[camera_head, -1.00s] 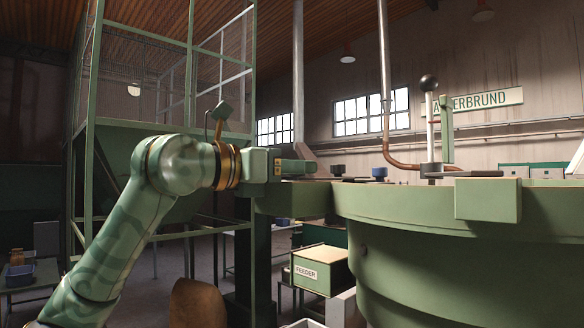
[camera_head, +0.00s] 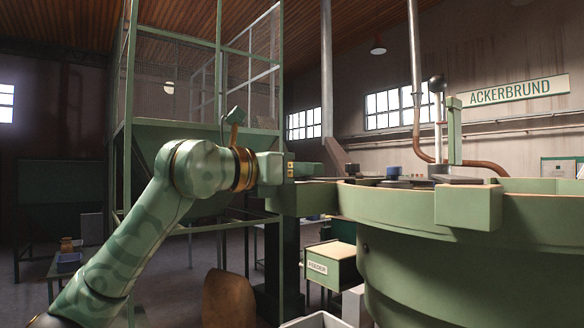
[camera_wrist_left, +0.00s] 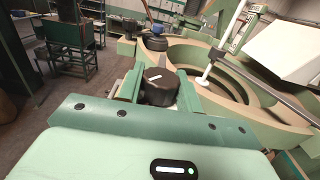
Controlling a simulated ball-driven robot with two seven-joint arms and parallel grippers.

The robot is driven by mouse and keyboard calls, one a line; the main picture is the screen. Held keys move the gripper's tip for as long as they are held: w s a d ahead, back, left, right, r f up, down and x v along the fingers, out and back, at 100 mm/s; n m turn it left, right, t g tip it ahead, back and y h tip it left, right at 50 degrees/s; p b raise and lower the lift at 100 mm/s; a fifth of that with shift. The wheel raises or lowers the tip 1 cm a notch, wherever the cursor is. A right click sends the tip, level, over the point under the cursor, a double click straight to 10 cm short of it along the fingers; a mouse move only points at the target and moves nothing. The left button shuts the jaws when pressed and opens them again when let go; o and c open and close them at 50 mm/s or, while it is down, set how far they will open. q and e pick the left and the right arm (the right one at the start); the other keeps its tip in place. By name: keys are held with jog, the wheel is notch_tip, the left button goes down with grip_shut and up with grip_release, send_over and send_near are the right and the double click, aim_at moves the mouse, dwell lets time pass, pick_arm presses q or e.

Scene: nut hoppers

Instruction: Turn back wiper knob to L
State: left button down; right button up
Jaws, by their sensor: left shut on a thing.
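The wiper knob (camera_wrist_left: 160,90) is black with a white pointer line on its top, in the middle of the left wrist view. The line slants toward the upper right there. My left gripper (camera_wrist_left: 158,84) is shut on the knob, one green finger on each side. In the head view my left gripper (camera_head: 306,170) is at the left end of the green bowl machine, and the knob cannot be made out there. No L mark is readable in either view. My right gripper is not in view.
The green bowl (camera_head: 400,205) fills the right side, with a ball-topped rod (camera_head: 437,120) above it. A feeder box (camera_head: 330,264) is below. A caged hopper frame (camera_head: 219,90) stands behind my arm.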

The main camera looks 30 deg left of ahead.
pick_arm(q)
jog(key=c, duration=0.9)
grip_release()
jog(key=shift+c, duration=0.2)
jog(key=shift+s, duration=0.1)
jog(key=shift+s+a, duration=0.25)
jog(key=shift+s, duration=0.05)
jog(key=b+v, duration=0.4)
jog(key=v, duration=1.1)
jog(key=shift+s+b, duration=0.3)
jog(key=shift+b, duration=0.05)
